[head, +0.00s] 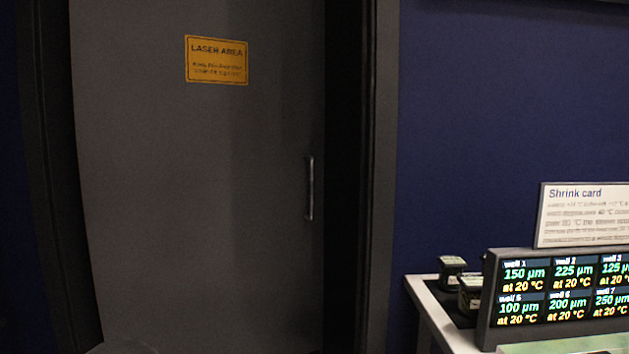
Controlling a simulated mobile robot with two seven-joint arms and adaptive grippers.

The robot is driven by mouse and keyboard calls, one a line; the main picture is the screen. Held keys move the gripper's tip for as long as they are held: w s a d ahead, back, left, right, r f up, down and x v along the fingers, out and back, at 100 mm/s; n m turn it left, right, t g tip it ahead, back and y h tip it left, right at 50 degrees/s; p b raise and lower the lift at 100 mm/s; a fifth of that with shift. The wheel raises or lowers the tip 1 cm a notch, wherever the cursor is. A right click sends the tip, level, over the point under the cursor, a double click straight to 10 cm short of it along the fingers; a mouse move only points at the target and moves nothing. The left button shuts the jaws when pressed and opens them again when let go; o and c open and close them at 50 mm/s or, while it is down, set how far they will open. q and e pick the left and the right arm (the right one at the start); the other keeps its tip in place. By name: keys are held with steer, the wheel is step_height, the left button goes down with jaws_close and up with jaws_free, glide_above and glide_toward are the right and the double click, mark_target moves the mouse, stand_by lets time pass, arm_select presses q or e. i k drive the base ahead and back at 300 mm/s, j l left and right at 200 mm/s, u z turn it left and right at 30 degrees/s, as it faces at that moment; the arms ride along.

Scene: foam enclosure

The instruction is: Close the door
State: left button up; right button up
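A dark grey door (200,200) fills the left half of the head view. It has a yellow "LASER AREA" sign (216,60) at its upper part and a vertical handle (310,188) near its right edge. The door stands within a black frame (380,130). I cannot tell from this view whether the door is fully shut or slightly ajar. The lower part of the door is cut off by the picture's edge. Neither of my grippers shows in the view.
At the lower right, a white-edged table (432,318) holds a display panel (560,300) with well sizes, a "Shrink card" sign (585,215) and small dark boxes (452,270). A blue wall (480,120) lies behind. The floor is not visible.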

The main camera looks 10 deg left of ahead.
mark_target(199, 130)
steer(key=i+j+z, duration=0.2)
steer(key=i+j, duration=0.15)
steer(key=j, duration=0.3)
steer(key=i+j+z, duration=0.1)
steer(key=j, duration=0.25)
steer(key=i+j+z, duration=0.1)
steer(key=j, duration=0.25)
steer(key=i, duration=0.1)
